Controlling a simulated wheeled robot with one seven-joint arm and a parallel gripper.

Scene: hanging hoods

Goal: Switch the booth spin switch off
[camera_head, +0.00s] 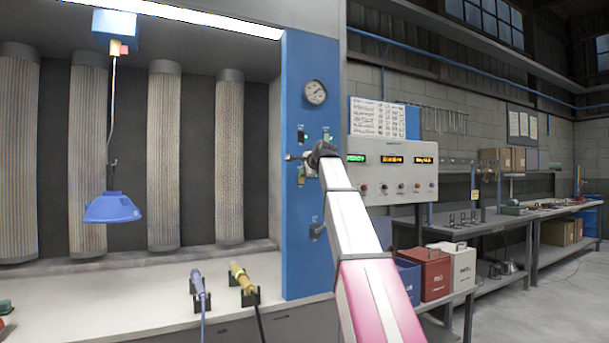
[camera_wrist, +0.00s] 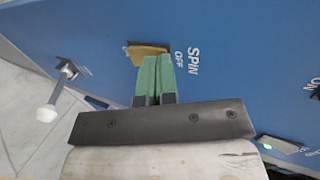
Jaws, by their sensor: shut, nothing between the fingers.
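The blue booth panel (camera_head: 300,262) stands right of the booth opening. In the wrist view, the spin switch (camera_wrist: 148,49) is a small tan piece with a dark edge on the blue panel, beside white lettering reading SPIN and OFF. My gripper (camera_wrist: 156,58) is shut, its two green fingers side by side with nothing between them. The fingertips lie over part of the switch; I cannot tell whether they touch it. In the head view my gripper (camera_head: 291,157) is at the panel below the round gauge, and my wrist hides part of the panel there.
A lever with a white knob (camera_wrist: 47,112) sticks out left of my fingers. A lit green switch (camera_wrist: 284,144) is at lower right. The gauge (camera_head: 315,92) is above my gripper. A blue hood (camera_head: 112,208) hangs inside the booth. A control box (camera_head: 392,170) is to the right.

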